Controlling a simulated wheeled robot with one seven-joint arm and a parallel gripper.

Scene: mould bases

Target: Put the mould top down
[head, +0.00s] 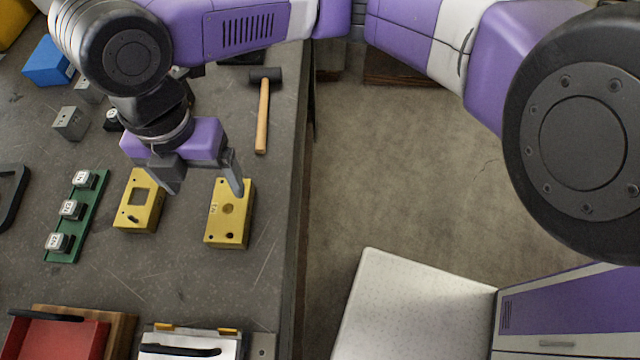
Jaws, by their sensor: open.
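Two yellow mould blocks lie apart on the dark workbench (180,275). The left block (128,216) has a square opening and a smaller slot. The right block (228,226) has a round hole in its middle, small dark holes near its front end and a small marking on its left side. I cannot tell which one is the mould top. My gripper (204,190) is open and empty. Its right finger overlaps the back of the right block in the picture, and its left finger is near the left block's back right corner. Contact cannot be judged.
A green rack (64,248) with metal blocks stands left. A mallet (262,120) lies behind, near the bench's right edge. A red tray (60,340) and a white, black-handled object (190,345) are in front. Bench between is clear.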

